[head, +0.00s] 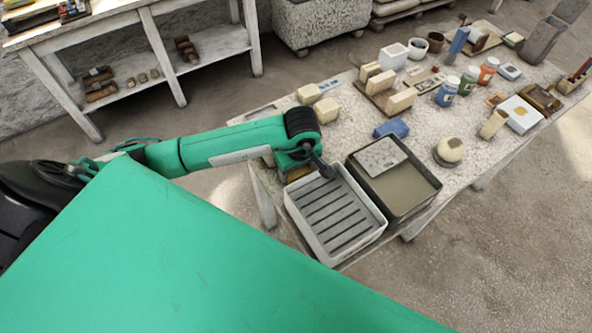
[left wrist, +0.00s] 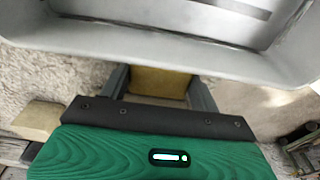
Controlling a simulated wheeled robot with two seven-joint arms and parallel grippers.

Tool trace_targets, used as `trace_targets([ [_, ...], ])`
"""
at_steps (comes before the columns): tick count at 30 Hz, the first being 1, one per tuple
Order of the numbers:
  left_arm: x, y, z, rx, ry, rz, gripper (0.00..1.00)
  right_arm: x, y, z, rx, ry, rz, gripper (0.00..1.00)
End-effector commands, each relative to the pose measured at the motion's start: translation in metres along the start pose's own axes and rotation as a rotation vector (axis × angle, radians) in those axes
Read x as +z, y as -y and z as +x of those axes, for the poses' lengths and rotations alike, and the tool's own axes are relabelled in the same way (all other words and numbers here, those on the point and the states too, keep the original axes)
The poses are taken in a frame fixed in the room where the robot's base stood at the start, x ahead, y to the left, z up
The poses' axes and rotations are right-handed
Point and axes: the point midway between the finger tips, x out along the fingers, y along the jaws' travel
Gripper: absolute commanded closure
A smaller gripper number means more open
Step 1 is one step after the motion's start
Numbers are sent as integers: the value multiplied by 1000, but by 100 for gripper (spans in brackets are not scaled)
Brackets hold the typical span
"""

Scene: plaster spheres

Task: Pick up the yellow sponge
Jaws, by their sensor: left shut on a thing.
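The yellow sponge (left wrist: 160,82) sits between the two fingers of my left gripper (left wrist: 160,92) in the left wrist view, with a finger against each side. In the head view my left gripper (head: 318,168) is over the near left part of the worktable, beside the grey slatted tray. Only a small yellow-brown part of the sponge (head: 297,174) shows there, under my wrist. I cannot tell whether it is clear of the table. My right gripper is not in view.
The slatted tray (head: 379,222) stands close by the gripper; its wall (left wrist: 140,42) fills the top of the wrist view. A dark basin (head: 436,187) stands right of it.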

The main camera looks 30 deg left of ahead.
Motion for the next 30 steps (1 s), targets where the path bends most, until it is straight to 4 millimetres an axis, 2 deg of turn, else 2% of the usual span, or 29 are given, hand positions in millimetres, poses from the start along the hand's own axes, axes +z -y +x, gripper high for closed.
trace_targets([
  [8,-2,-1,-6,2,-2,-1,58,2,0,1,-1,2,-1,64],
  [13,-4,-1,-27,4,-4,0,58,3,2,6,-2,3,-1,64],
  [20,-12,-2,-83,8,-6,1,58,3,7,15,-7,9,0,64],
  [24,-16,-2,-122,8,-5,0,58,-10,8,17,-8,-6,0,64],
  [30,-21,-1,-162,5,-5,-1,58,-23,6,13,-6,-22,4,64],
])
